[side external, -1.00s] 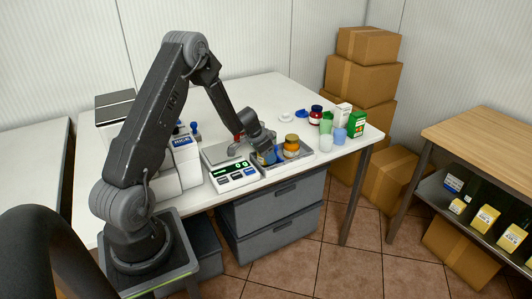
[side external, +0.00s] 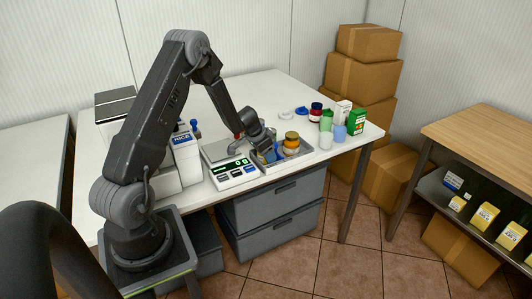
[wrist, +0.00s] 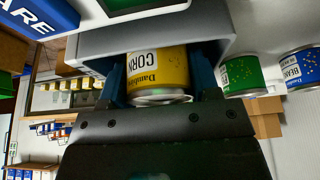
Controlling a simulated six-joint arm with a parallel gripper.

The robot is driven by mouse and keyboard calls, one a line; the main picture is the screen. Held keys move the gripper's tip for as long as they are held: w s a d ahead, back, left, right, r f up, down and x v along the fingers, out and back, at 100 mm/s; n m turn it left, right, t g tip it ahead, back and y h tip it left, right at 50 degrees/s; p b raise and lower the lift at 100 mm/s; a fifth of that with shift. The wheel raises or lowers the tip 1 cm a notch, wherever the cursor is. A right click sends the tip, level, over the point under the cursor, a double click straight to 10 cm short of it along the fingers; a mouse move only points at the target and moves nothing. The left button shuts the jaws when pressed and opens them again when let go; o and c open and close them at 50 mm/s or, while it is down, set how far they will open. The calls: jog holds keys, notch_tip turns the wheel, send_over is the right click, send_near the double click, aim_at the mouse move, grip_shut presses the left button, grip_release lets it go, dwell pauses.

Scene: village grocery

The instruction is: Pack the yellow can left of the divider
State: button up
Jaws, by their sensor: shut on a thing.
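The yellow can (wrist: 157,72), labelled CORN, sits between the blue-tipped fingers of my gripper (wrist: 158,84) in the wrist view. My gripper is shut on it. In the side external view my gripper (side external: 270,152) is low at the left part of a grey tray (side external: 300,153), and mostly hides the can. The tray's grey wall (wrist: 150,42) also shows behind the can in the wrist view. A jar with an orange lid (side external: 291,138) stands in the tray to the right of my gripper. I cannot make out the divider.
A scale (side external: 232,171) stands left of the tray.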

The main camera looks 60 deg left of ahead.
jog(key=o, duration=1)
jog(key=shift+f, duration=0.1)
jog(key=shift+o, duration=0.3)
jog(key=shift+o, duration=0.5)
jog(key=shift+w+r, duration=0.1)
jog(key=shift+r, duration=3.95)
